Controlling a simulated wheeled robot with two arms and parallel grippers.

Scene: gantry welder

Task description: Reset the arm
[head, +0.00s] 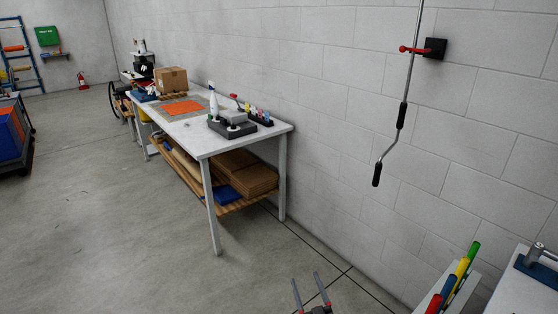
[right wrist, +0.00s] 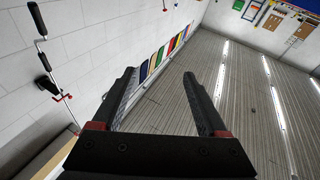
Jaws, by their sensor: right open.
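My right gripper (head: 307,281) shows at the bottom of the head view, its two fingers pointing up and apart with nothing between them. In the right wrist view the same gripper (right wrist: 160,76) has its dark fingers spread, with red parts at their bases. The gap between them is empty, with the wall and a ribbed grey surface beyond. It touches nothing that I can see. My left gripper is in neither view.
A crank rod (head: 403,116) hangs by a red hook on the block wall at right. A white workbench (head: 204,146) stands against the wall. Colored tubes (head: 456,275) and a pale table (head: 520,292) are at lower right.

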